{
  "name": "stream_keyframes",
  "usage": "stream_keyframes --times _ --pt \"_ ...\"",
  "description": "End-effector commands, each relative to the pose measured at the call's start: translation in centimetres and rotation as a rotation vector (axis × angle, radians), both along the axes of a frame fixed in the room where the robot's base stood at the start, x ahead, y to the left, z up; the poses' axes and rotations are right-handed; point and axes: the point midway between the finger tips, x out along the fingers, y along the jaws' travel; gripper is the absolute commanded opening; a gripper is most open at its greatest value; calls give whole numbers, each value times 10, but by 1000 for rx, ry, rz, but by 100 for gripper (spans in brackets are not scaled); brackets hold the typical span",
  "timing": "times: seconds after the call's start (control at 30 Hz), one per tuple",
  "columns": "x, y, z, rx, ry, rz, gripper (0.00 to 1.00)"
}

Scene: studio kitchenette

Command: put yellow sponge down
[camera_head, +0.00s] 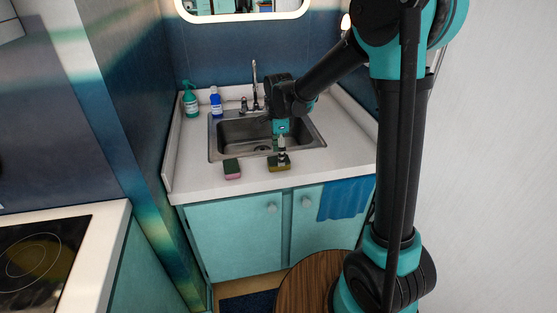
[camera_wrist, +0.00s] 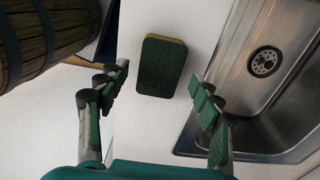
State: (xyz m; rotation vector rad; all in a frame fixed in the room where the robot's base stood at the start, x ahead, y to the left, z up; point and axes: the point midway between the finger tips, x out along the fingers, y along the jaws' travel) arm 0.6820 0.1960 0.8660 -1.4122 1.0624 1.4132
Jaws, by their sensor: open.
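The yellow sponge (camera_head: 279,164) lies on the white counter in front of the sink. In the wrist view it shows a dark green scouring face (camera_wrist: 161,70) upward, with a yellow edge along its far side. My gripper (camera_head: 282,147) points down just above it in the head view. In the wrist view the open fingers (camera_wrist: 160,76) stand on either side of the sponge with clear gaps, and nothing is between them touching both. In the head view the fingers partly overlap the sponge.
The steel sink (camera_head: 230,133) is right behind. A green bottle (camera_head: 190,100) and a blue bottle (camera_head: 215,101) stand behind left. A wooden barrel (camera_wrist: 48,35) stands below the counter's front.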

Motion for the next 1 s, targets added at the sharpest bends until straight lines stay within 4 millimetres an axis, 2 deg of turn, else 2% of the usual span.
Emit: stream_keyframes --times 0.2,0.4,0.57,0.73,0.87,1.0 --pt "0 0 46 0 0 0 65" --pt "0 0 75 0 0 0 65" --pt "0 0 86 0 0 0 65" --pt "-1 -4 87 2 -4 12 65" --pt "-11 -33 79 12 -32 111 65" --pt "-38 -88 61 17 -100 336 65"
